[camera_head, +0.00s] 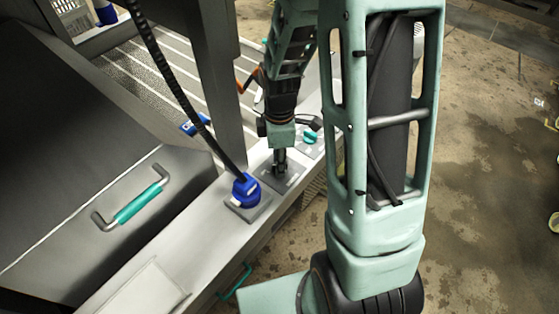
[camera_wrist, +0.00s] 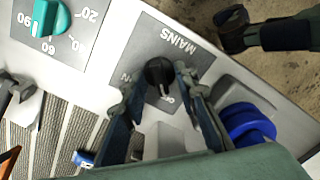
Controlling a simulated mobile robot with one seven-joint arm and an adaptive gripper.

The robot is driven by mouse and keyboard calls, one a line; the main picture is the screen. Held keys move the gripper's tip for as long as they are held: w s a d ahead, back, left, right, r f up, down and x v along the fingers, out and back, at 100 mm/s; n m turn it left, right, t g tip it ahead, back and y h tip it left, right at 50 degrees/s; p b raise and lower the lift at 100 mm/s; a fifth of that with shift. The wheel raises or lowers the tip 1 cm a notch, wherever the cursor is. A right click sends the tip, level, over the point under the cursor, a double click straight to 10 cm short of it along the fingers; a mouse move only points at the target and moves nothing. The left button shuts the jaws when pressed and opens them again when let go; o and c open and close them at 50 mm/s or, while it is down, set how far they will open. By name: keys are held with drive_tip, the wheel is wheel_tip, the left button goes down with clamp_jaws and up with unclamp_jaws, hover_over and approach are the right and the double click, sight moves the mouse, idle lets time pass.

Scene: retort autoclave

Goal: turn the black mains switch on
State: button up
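The black mains switch (camera_wrist: 158,72) is a round knob on a dark grey plate (camera_wrist: 176,38) marked MAINS, in the wrist view. The ON and OFF marks are partly covered; the knob's pointer seems to face the OFF mark. My gripper (camera_wrist: 157,86) is open, with one finger on each side of the knob. The fingers look apart from the knob, but contact is hard to judge. In the head view my gripper (camera_head: 281,162) points down over the mains plate (camera_head: 287,180), and the knob is hidden there.
A blue plug (camera_head: 246,188) with a black cable stands close beside the plate; it also shows in the wrist view (camera_wrist: 247,123). A teal timer dial (camera_wrist: 50,18) is on the other side. A steel post (camera_head: 218,80) rises behind. A lid with a teal handle (camera_head: 140,203) is at left.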

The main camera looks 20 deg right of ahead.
clamp_jaws()
drive_tip(key=shift+m, duration=0.3)
drive_tip(key=m+b, duration=0.1)
drive_tip(key=m, duration=1)
drive_tip(key=shift+m+b, duration=0.4)
drive_tip(key=m, duration=0.5)
drive_tip(key=shift+m, duration=0.4)
unclamp_jaws()
